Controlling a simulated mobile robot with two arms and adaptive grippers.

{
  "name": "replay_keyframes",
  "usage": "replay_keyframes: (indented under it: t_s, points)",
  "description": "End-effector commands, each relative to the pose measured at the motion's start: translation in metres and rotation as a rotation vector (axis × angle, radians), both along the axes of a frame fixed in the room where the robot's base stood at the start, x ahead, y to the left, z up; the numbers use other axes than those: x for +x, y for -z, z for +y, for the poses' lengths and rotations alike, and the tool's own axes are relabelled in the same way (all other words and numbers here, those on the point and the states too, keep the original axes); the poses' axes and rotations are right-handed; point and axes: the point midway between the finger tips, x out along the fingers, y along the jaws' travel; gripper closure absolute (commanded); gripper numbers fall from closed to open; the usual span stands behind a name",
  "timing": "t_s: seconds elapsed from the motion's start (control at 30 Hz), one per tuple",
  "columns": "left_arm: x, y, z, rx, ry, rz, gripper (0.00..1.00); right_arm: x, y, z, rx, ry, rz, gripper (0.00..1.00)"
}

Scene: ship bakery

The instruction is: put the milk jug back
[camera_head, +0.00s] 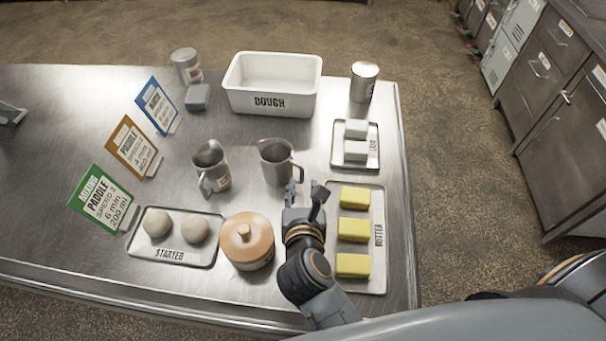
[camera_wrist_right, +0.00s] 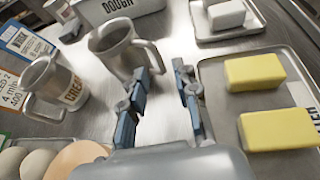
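Two metal jugs stand upright on the steel table. The right one (camera_head: 278,162) shows no readable label; its handle faces my right gripper, and it also shows in the right wrist view (camera_wrist_right: 118,52). The left jug (camera_head: 211,167) bears a label that seems to begin "CREA" in the right wrist view (camera_wrist_right: 66,88). I cannot read which is the milk jug. My right gripper (camera_head: 305,187) is open and empty, just in front of the right jug's handle; its fingers spread apart in the right wrist view (camera_wrist_right: 162,72). My left gripper is not in view.
A butter tray (camera_head: 375,270) lies right of my right gripper, a lidded pot (camera_head: 247,241) left of it. A starter tray (camera_head: 172,254), dough bin (camera_head: 272,113), small tray (camera_head: 338,150), metal can (camera_head: 364,82) and upright cards (camera_head: 133,147) surround the jugs.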

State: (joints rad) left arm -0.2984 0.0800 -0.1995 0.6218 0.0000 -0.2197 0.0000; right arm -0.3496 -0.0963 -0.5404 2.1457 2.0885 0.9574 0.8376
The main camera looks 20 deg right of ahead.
Motion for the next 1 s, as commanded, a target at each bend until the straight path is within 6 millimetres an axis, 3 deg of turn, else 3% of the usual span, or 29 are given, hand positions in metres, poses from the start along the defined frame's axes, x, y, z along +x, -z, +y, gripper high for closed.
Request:
replay_keyframes:
  t_s: [0.2,0.37,1.0]
  points:
    - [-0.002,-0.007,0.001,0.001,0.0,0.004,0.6,-0.039,-0.017,0.011,0.003,0.001,0.002,0.7]
    - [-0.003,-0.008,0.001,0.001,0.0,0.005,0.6,-0.054,-0.023,0.015,0.002,0.001,0.0,0.7]
    - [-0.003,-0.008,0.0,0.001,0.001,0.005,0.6,-0.058,-0.025,0.016,0.001,0.002,-0.001,0.7]
